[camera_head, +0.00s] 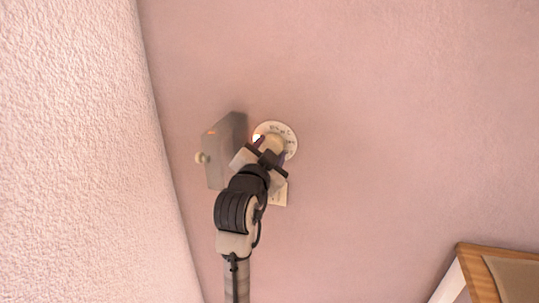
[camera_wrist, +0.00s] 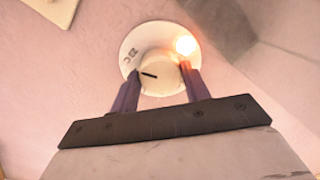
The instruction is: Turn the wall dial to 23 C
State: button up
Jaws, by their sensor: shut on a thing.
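The wall dial (camera_head: 290,138) is a round white plate with dark markings around its rim, on the pink wall in the head view. It also shows in the wrist view (camera_wrist: 134,45), with a pale round knob (camera_wrist: 160,75) at its middle. The knob has a dark pointer line that points left in the wrist view. An orange-white light glows at the dial's edge. My gripper (camera_wrist: 160,82) is shut on the knob, with one dark finger on each side. In the head view my gripper (camera_head: 267,155) covers the dial's lower left part. The numbers are too small to read surely.
A grey box (camera_head: 226,150) with a small knob stands out from the wall just left of the dial. A white card (camera_head: 280,194) is below the dial. A rough white wall (camera_head: 75,150) is at left, and a wood-framed thing (camera_head: 480,272) at lower right. The wall right of the dial is bare.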

dwell(0.6)
jog(key=o, duration=1)
jog(key=shift+s, duration=0.15)
jog(key=b+v, duration=1.1)
jog(key=v, duration=0.2)
jog(key=shift+s+a+r+b, duration=0.15)
jog(key=shift+s+b, duration=0.1)
jog(key=shift+b, duration=0.15)
